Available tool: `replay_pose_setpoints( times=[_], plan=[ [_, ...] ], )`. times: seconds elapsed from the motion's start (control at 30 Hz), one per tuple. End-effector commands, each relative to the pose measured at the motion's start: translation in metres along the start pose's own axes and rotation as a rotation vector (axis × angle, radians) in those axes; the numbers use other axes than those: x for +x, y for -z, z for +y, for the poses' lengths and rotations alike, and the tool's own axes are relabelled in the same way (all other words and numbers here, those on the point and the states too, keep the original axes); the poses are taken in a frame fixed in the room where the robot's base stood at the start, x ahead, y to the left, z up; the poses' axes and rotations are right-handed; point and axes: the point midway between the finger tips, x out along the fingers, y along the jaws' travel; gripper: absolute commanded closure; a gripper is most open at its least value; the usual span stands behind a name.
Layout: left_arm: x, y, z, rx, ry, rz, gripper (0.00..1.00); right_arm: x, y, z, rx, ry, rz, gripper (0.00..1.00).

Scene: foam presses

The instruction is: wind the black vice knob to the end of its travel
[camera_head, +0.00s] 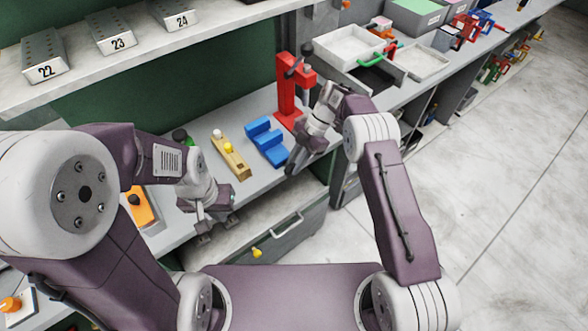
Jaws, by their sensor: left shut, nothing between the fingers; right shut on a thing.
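The blue vice (266,141) lies on the grey workbench, near the middle of the view. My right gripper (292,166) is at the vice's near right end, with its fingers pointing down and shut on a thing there. The fingers and wrist hide the black vice knob, so its turn and remaining gap cannot be seen. My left gripper (213,230) hangs over the bench's front edge, left of the vice. It is shut and empty, and it touches nothing that I can see.
A red press (289,92) stands just behind the vice, close to my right wrist. A wooden block with white and yellow knobs (230,157) lies left of the vice. An orange piece (143,206) is farther left. A white tray (347,46) stands at the back right.

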Motion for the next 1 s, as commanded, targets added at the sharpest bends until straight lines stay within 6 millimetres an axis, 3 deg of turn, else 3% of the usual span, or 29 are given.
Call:
replay_pose_setpoints(
  times=[0.13, 0.6, 0.63, 0.7, 1.0],
  plan=[
    [0.0092, -0.0009, -0.0002, 0.0, 0.0, 0.0, 1.0, 0.0025, -0.0034, -0.0003, 0.001, 0.0, 0.032, 1.0],
    [0.0102, -0.001, -0.0002, 0.0, 0.0, 0.0, 1.0, 0.0012, -0.0024, -0.0009, 0.003, 0.003, 0.047, 1.0],
    [0.0102, -0.001, -0.0002, 0.0, 0.0, 0.0, 1.0, 0.0012, -0.0024, -0.0009, 0.003, 0.003, 0.047, 0.75],
    [0.0102, -0.001, -0.0002, 0.0, 0.0, 0.0, 1.0, 0.0013, -0.0023, -0.0009, 0.003, 0.003, 0.048, 0.56],
    [0.0096, -0.001, -0.0002, 0.0, 0.0, 0.0, 1.0, 0.0001, -0.0011, -0.0003, 0.002, 0.002, 0.048, 0.56]
  ],
)
